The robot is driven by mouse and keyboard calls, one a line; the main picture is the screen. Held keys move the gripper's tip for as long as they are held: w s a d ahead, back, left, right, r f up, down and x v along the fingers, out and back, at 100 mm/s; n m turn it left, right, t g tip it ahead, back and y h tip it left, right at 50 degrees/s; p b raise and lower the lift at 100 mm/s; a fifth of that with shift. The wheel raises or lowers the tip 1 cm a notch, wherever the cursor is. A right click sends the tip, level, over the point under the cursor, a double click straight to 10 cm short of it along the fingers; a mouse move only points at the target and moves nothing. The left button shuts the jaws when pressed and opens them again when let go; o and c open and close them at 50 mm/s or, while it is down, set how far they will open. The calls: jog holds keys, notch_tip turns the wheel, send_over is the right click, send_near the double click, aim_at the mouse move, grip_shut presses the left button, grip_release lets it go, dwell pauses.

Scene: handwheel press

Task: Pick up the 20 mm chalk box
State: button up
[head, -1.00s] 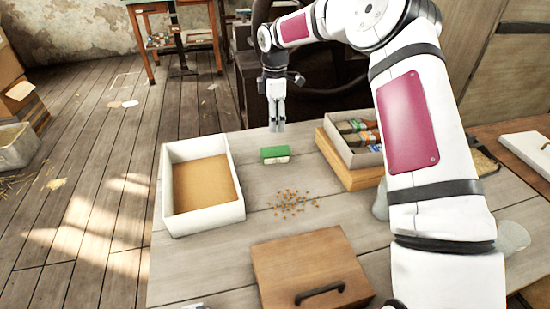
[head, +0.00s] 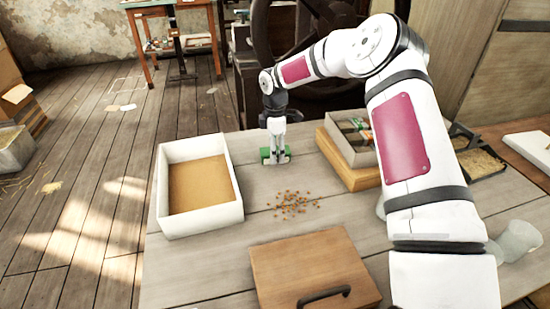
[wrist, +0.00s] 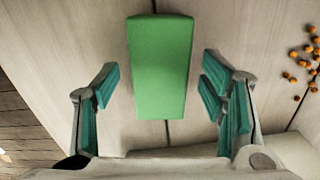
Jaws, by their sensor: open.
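The chalk box is a small green block (head: 265,154) on the grey plank table, right of the white tray. In the wrist view the green chalk box (wrist: 160,65) lies ahead of and between the finger pads, with a gap on each side. My gripper (head: 276,160) points down over the box and hides part of it in the head view. In the wrist view my gripper (wrist: 162,95) is open, its teal pads apart and holding nothing.
A white tray with a tan floor (head: 235,212) stands to the left. Small orange-brown bits (head: 292,203) lie in front of the box. A wooden lid with a dark handle (head: 290,265) is at the front. An open box of small packets (head: 337,150) sits on the right.

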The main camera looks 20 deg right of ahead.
jog(key=shift+f, duration=0.4)
jog(key=c, duration=1.3)
jog(key=shift+r, duration=0.2)
